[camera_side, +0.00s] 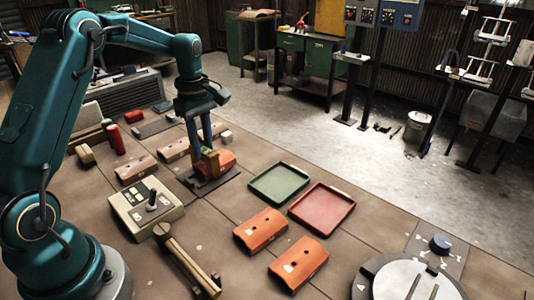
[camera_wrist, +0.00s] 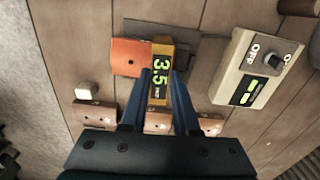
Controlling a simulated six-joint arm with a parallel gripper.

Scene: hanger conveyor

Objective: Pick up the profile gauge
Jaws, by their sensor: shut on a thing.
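The profile gauge (camera_wrist: 161,78) is a yellow-orange block with a dark screen reading 3.5 in green digits. My gripper (camera_wrist: 161,90) is shut on it, one blue finger on each side. The gauge is right beside an orange curved part (camera_wrist: 131,57), over a dark plate (camera_wrist: 190,47). I cannot tell whether the gauge touches the part or the plate.
A control box with an OFF switch (camera_side: 146,207) stands near the gripper. A green tray (camera_side: 279,184), a red tray (camera_side: 322,205) and two orange parts (camera_side: 261,230) (camera_side: 299,262) lie to the right. Brownish parts (camera_side: 136,169) lie at left. A round turntable (camera_side: 410,281) is at front right.

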